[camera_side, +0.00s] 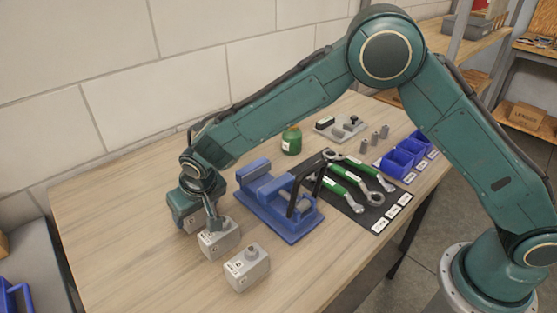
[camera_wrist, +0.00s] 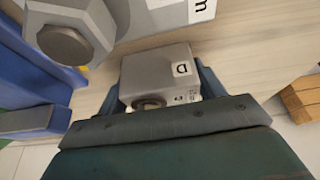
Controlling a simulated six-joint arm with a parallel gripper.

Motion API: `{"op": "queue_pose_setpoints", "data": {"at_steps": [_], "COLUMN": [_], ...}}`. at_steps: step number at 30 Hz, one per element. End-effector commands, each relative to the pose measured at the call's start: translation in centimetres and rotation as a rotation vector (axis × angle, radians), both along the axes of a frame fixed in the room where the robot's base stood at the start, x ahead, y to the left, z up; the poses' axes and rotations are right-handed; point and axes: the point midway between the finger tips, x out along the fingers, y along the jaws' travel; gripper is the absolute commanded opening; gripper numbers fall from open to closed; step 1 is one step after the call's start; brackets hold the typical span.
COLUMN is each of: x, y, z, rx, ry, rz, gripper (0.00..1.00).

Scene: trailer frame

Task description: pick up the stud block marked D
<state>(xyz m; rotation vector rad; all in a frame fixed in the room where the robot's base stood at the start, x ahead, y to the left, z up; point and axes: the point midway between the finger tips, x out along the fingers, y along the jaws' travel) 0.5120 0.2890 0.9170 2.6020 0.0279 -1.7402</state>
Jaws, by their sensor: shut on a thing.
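The stud block marked D (camera_wrist: 150,68) is grey with a round stud and a white label. In the wrist view it sits between the two fingers of my gripper (camera_wrist: 162,85), which is shut on it. In the side view my gripper (camera_side: 197,209) is low at the left of the table, and the held block is mostly hidden behind it. I cannot tell whether the block touches the table. A second grey stud block (camera_side: 218,241) stands close in front of the gripper; a third (camera_side: 246,269) stands nearer the camera.
A blue vise (camera_side: 288,222) stands right of the blocks. Beyond it are green-handled wrenches on a dark mat (camera_side: 378,222), a green jar (camera_side: 291,140) and blue bins (camera_side: 404,154). The table's left front (camera_side: 130,240) is clear.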

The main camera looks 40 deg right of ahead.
Motion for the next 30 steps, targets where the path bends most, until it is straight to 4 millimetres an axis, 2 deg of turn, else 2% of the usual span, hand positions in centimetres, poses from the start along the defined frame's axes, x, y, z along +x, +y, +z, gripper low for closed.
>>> {"op": "queue_pose_setpoints", "data": {"at_steps": [7, 11, 30], "x": [0.1, 0.2, 0.1], "y": [0.1, 0.1, 0.1], "z": [2.0, 3.8, 16.5], "rx": [0.003, 0.004, 0.003], "ry": [-0.006, -0.008, -0.007], "rz": [0.0, 0.001, 0.0], "gripper": [0.3, 0.3, 0.3]}}
